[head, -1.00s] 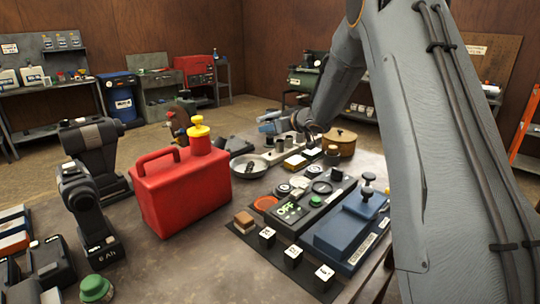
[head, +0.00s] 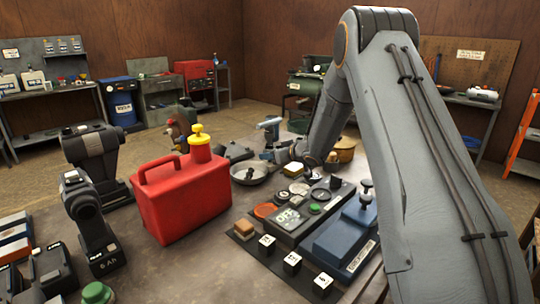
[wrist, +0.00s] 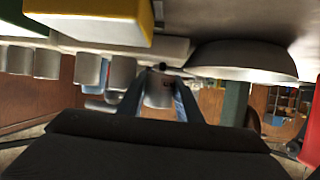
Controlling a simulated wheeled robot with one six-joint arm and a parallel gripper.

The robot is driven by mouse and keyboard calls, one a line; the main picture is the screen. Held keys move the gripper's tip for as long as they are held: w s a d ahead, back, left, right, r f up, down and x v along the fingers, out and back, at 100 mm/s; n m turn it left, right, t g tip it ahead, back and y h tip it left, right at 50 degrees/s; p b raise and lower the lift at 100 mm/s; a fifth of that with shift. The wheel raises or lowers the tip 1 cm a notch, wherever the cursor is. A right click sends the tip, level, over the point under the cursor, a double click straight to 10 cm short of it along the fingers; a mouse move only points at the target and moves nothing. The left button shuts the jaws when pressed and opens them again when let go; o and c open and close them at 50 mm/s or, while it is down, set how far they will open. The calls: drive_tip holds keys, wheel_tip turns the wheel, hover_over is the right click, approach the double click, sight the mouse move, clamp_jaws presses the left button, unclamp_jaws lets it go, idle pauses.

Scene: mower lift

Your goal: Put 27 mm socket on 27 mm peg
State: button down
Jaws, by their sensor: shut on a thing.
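The wrist view is upside down, with the bench at its top. My gripper (wrist: 160,92) is shut on a grey metal socket (wrist: 158,90) between its two fingers. Several similar sockets (wrist: 88,68) stand in a row to the left, along a pale rail (wrist: 172,48). The held socket is near the rail's right end; whether it touches the rail or a peg I cannot tell. No size mark is readable, so the 27 mm peg cannot be picked out.
A steel bowl (head: 250,173) is close to my gripper; it also shows in the wrist view (wrist: 240,62). A yellow block (wrist: 100,15) is near the rail. A red fuel can (head: 178,198) stands left, a brown pot (head: 346,147) behind my arm, a blue box (head: 338,238) at front right.

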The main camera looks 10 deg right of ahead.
drive_tip(key=shift+f, duration=0.5)
drive_tip(key=c, duration=1.5)
unclamp_jaws()
drive_tip(key=shift+c, duration=0.2)
drive_tip(key=shift+r, duration=0.2)
drive_tip(key=b+v, duration=0.2)
drive_tip(key=v, duration=1)
drive_tip(key=shift+r, duration=0.4)
